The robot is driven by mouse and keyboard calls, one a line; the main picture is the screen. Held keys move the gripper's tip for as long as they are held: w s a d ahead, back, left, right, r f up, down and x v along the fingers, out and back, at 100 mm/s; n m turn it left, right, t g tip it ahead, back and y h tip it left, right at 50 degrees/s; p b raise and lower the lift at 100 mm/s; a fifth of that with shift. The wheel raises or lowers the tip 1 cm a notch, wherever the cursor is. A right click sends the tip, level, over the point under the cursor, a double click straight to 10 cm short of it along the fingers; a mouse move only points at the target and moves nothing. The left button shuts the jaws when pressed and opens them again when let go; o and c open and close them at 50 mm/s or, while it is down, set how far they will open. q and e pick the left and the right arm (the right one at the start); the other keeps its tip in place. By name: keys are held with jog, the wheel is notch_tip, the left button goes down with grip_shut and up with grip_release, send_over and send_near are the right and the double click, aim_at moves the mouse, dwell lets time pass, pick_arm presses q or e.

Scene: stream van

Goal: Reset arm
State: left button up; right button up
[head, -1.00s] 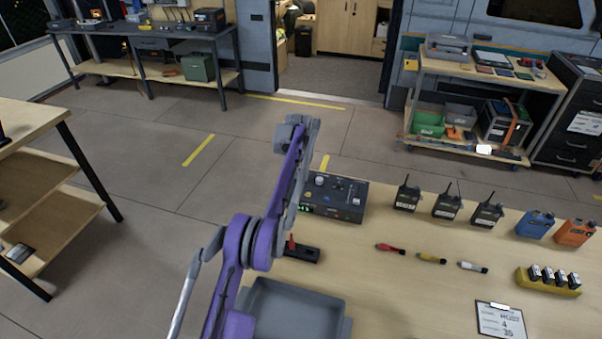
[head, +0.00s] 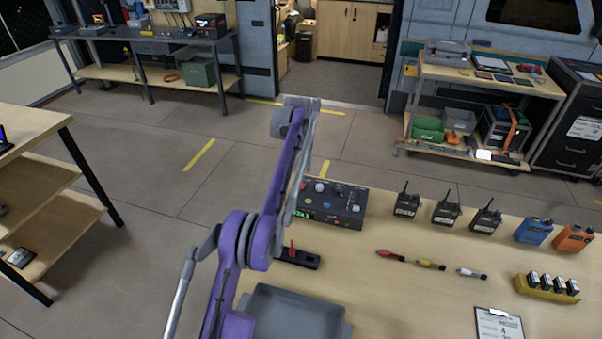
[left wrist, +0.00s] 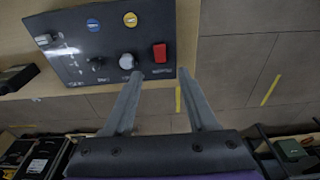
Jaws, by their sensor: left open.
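My left arm rises in purple and grey at the lower left of the head view, in front of the left end of the table. I cannot make out its fingertips there. In the left wrist view my left gripper (left wrist: 159,73) shows two grey fingers spread apart with nothing between them. The same control box (head: 340,203) stands on the table right beside my arm in the head view. My right gripper is not in view.
The wooden table (head: 400,300) holds a grey tray (head: 290,317), a small black device with a red lever (head: 298,258), several radios, coloured pen-like items, blue and orange canisters (head: 534,232) and a clipboard (head: 498,323). Open floor (head: 150,180) lies left of my arm.

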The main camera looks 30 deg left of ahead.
pick_arm(q)
notch_tip(320, 180, up, 2)
jog(key=shift+s+r, duration=0.15)
jog(key=shift+r, duration=0.05)
dwell(0.4)
jog(key=s+d+r+m+t, duration=0.1)
jog(key=s+d+r, duration=0.3)
jog(key=s+d, duration=0.35)
jog(key=s+d+r+t, duration=0.1)
jog(key=s+d+r, duration=0.4)
jog(key=s+d, duration=0.25)
jog(key=s+d+f, duration=0.3)
jog(key=s+f, duration=0.1)
jog(key=s, duration=0.4)
jog(key=s+d+f+m+t, duration=0.1)
jog(key=s+d+f, duration=0.2)
jog(key=s, duration=0.5)
jog(key=s+d+f+t, duration=0.1)
jog(key=s+d+f, duration=0.1)
jog(key=s+f, duration=0.3)
jog(key=s, duration=0.4)
jog(key=shift+d+f+m, duration=0.3)
jog(key=shift+d, duration=0.1)
